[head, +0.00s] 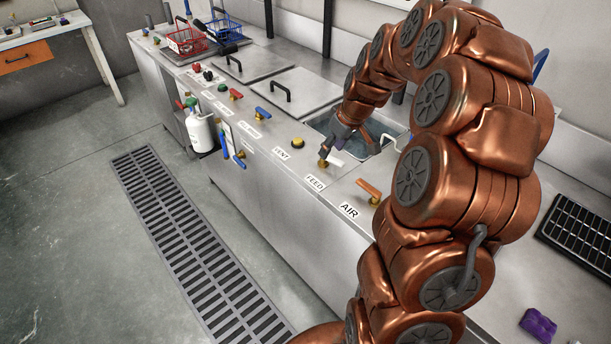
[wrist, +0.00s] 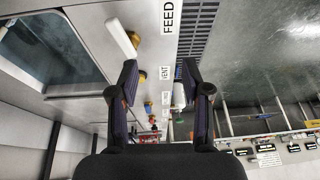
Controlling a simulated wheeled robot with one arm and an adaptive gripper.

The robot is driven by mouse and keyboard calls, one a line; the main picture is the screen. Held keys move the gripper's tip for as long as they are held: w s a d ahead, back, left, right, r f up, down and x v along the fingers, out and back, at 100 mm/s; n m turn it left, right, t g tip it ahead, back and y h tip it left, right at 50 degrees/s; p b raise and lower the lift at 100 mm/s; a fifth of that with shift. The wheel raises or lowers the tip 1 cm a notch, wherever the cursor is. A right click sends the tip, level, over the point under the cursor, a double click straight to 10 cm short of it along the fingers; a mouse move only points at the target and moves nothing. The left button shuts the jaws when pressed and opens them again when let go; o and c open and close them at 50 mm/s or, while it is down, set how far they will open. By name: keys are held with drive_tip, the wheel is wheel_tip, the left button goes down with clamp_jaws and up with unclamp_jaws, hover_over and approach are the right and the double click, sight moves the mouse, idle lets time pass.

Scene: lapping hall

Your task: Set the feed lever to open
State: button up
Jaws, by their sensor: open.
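The feed lever (head: 336,159) has a white handle on a brass base, behind the FEED label (head: 315,183) on the steel counter. Its handle points toward the sink side. In the wrist view the white feed lever (wrist: 121,38) lies at the upper left, beside the FEED label (wrist: 168,16). My gripper (head: 340,145) is over the counter close to the lever and partly covers it in the head view. In the wrist view my gripper (wrist: 160,72) is open and empty, with the white handle outside its fingers. I cannot tell whether a finger touches the lever.
An orange AIR lever (head: 369,189) is close on the right. A yellow VENT knob (head: 298,143) is on the left, with more coloured valves beyond. A sink (head: 385,128) lies behind. Floor along the grating (head: 190,235) is clear.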

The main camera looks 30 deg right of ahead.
drive_tip(key=s+a+r+g, duration=0.2)
drive_tip(key=s+a+r, duration=0.2)
drive_tip(key=s+a, duration=0.6)
drive_tip(key=shift+a+r+p, duration=0.15)
drive_tip(key=shift+a+p, duration=0.3)
drive_tip(key=shift+a, duration=1.3)
drive_tip(key=shift+s, duration=0.1)
drive_tip(key=shift+c, duration=0.3)
